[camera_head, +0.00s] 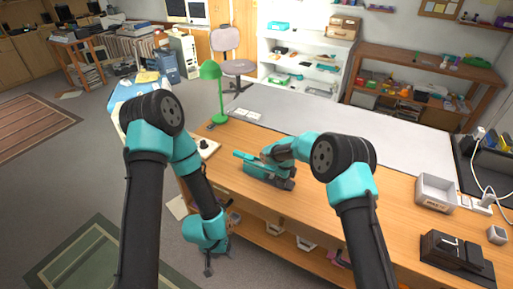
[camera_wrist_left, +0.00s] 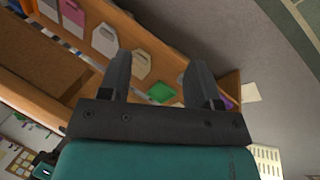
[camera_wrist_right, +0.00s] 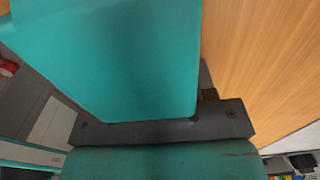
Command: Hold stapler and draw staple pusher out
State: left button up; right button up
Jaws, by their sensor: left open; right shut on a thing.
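A teal stapler (camera_head: 262,174) with dark parts is at the front left area of the wooden bench. My right gripper (camera_head: 267,160) is shut on it, and the arm partly covers it. In the right wrist view the teal body (camera_wrist_right: 115,60) fills much of the picture, right up against the gripper, and hides most of the fingers. I cannot make out the staple pusher. My left gripper (camera_head: 208,268) hangs low beside the bench's front left, apart from the stapler. In the left wrist view its two fingers (camera_wrist_left: 165,80) are open with nothing between them.
The wooden bench (camera_head: 330,222) has clear room right of the stapler. A green lamp (camera_head: 212,90) stands at its far left. Bins sit on a lower shelf (camera_head: 270,236).

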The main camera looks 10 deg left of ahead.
pick_arm(q)
jog(key=w+a+r+m, duration=0.1)
jog(key=w+r+m, duration=0.2)
jog(key=w, duration=0.5)
jog(key=w+r+m+y, duration=0.1)
jog(key=w+r+m, duration=0.2)
jog(key=w, duration=0.6)
jog(key=w+a+r+m+g, duration=0.1)
jog(key=w+r+m, duration=0.3)
jog(key=w+m, duration=0.3)
jog(key=shift+w+a, duration=0.3)
jog(key=shift+w, duration=0.65)
jog(key=w+a+r+m+y, duration=0.1)
jog(key=w+r+m+y, duration=0.1)
jog(key=w+r+m, duration=0.5)
notch_tip(320, 180, up, 8)
jog(key=m+y, duration=0.1)
jog(key=m, duration=0.1)
send_over(241, 153)
jog(key=shift+r, duration=0.1)
notch_tip(241, 153, down, 12)
jog(key=shift+f, duration=0.1)
